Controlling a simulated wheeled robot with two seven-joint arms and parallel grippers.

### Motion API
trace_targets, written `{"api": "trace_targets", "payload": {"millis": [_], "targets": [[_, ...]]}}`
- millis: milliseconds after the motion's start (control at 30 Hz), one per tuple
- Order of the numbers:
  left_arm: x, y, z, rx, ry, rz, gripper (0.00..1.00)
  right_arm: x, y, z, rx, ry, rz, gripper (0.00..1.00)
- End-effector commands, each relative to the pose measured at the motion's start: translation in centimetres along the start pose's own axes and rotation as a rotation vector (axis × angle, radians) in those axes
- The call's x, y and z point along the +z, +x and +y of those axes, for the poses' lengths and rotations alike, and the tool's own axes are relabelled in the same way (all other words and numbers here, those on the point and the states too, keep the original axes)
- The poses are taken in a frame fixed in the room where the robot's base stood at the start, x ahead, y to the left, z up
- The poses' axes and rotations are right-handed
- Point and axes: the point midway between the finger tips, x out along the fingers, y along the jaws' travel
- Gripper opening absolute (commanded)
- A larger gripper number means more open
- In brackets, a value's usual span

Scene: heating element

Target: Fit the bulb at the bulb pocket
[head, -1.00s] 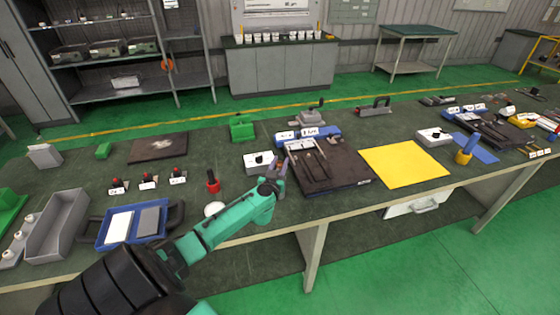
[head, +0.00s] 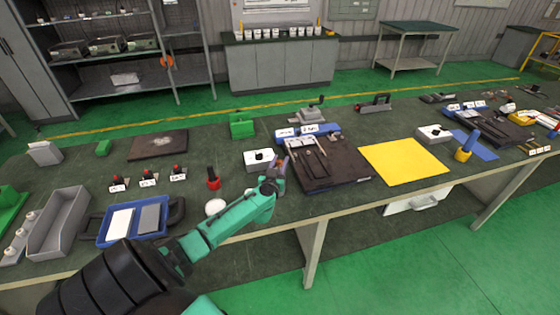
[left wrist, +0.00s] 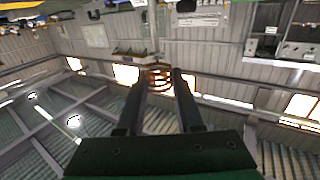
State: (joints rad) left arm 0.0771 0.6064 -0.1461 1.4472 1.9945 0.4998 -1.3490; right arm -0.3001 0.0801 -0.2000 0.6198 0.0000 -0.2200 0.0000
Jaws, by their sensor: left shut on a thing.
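My left gripper (head: 283,163) is at the front left edge of a dark board (head: 345,170) on the bench, raised over the bench. In the left wrist view the two dark fingers of my left gripper (left wrist: 158,80) are closed on a small orange-brown coiled piece (left wrist: 158,72) between their tips. It may be the bulb; its shape is too small to be sure. In the head view the fingers and arm mostly hide it. I cannot tell which part is the bulb pocket. My right gripper is not in view.
A white box with a black knob (head: 258,160) stands just left of the gripper. A yellow mat (head: 404,161) lies right of the board. Blue labelled bins (head: 325,131) stand behind.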

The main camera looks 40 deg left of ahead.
Motion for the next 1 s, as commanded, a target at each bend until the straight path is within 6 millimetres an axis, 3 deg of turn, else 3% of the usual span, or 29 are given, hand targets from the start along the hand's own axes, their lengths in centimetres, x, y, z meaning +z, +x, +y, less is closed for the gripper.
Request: {"api": "trace_targets", "payload": {"millis": [1000], "targets": [[0.03,-0.01,0.01,0.0,0.0,0.0,0.0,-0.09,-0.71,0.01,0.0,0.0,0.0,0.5]]}}
